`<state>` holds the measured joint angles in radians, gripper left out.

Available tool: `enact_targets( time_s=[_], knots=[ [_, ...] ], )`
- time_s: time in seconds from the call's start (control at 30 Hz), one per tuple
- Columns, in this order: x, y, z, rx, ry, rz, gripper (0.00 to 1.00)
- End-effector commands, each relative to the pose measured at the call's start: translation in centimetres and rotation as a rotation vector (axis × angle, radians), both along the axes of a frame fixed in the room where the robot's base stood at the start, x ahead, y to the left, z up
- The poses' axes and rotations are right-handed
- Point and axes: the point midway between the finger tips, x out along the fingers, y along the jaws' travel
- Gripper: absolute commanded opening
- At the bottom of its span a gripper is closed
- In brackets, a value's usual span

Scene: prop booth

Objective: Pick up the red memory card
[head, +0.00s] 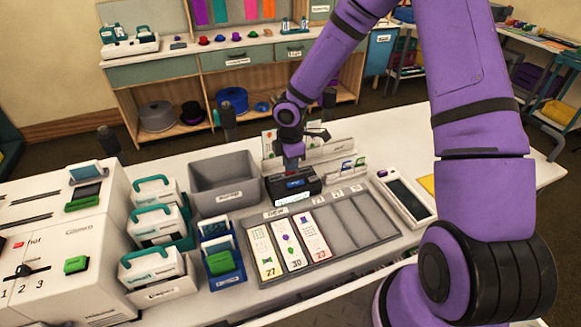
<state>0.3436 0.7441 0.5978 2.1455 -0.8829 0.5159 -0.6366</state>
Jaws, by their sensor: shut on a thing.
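My gripper (291,156) points down over the middle of the white table, just above a black device (292,185) with a blue label and a pale front strip. It is shut on a small dark reddish piece, which looks like the red memory card (291,164). The fingers hide much of the card. I cannot tell whether its lower edge touches the device or is in it.
A grey sorting tray (345,228) with several cards lies in front of the device. A grey bin (224,182) stands to its left, and a blue card holder (222,255) in front of that. A tablet-like panel (406,199) lies right. White boxes (155,226) stand left.

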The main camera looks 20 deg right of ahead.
Motion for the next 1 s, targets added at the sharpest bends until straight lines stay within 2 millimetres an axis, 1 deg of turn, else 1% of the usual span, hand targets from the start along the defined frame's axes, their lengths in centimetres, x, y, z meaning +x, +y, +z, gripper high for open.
enact_targets(
  time_s=[0.03, 0.1, 0.17, 0.5, 0.6, 0.7, 0.83, 1.0],
  knots=[
    [0.1, -0.1, 0.9, -0.001, -0.004, -0.003, 0.00],
    [0.0, 0.0, 2.0, -0.001, -0.003, -0.001, 0.00],
    [-1.5, 0.5, 1.8, -0.002, 0.001, 0.004, 0.00],
    [-9.4, 3.0, 2.6, -0.003, 0.000, 0.006, 0.00],
    [-11.5, 3.7, 2.8, -0.003, 0.000, 0.006, 0.00],
    [-13.1, 4.2, 2.9, -0.002, 0.000, 0.005, 0.00],
    [-14.4, 4.6, 3.0, -0.001, 0.000, 0.002, 0.00],
    [-15.2, 4.8, 3.1, 0.000, 0.000, 0.001, 0.00]
  ],
)
